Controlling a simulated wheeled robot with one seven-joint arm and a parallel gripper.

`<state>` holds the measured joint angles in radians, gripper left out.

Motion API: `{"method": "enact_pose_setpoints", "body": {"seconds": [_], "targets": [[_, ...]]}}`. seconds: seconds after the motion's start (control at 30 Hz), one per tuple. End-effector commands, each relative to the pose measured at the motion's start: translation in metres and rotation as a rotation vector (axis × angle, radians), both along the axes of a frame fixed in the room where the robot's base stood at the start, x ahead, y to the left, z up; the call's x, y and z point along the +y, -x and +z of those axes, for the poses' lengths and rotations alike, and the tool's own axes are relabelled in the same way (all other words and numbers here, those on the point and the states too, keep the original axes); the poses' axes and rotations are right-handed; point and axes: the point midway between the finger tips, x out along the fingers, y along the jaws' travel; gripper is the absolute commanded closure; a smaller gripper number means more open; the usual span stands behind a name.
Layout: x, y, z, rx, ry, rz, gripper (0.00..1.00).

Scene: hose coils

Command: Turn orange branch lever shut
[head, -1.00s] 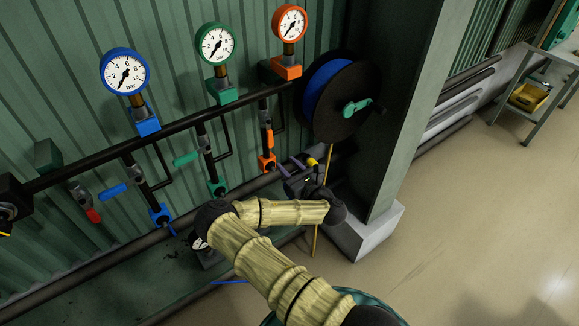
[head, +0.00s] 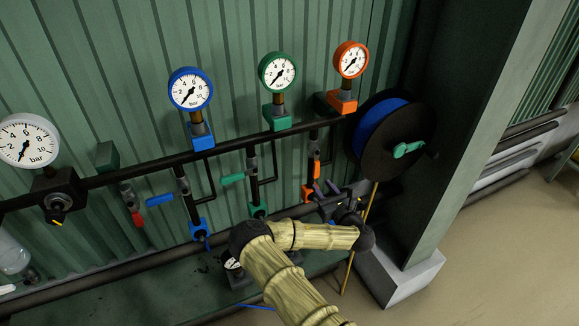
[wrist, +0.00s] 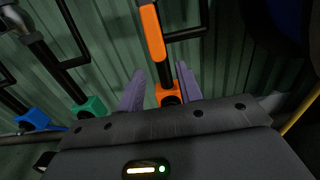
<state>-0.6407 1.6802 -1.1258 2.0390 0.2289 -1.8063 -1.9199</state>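The orange branch lever (head: 317,169) hangs vertically along its branch pipe, below the orange gauge (head: 350,60). In the wrist view the orange lever (wrist: 152,32) runs upright at top centre, in line with the pipe. The orange outlet fitting (head: 308,193) sits below it and shows between my fingers in the wrist view (wrist: 168,95). My gripper (head: 324,190) is just in front of the lower orange branch. In the wrist view my gripper (wrist: 160,80) has its two purple fingers apart with nothing held.
The blue lever (head: 159,200) and green lever (head: 233,178) stand crosswise to their branches, left of the orange one. A black hose reel (head: 418,112) with blue hose is close on the right, beside a pillar (head: 480,120). A dark manifold pipe (head: 232,141) runs above.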

Motion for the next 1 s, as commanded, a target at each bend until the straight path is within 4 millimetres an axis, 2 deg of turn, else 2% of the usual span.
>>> {"method": "enact_pose_setpoints", "body": {"seconds": [0.5, 0.97, 1.0], "targets": [[0.011, -0.032, 0.000, -0.001, -0.001, 0.001, 0.65], [0.013, -0.037, 0.000, 0.001, 0.001, -0.001, 0.65], [0.013, -0.036, 0.000, 0.001, 0.001, 0.000, 0.68]]}}
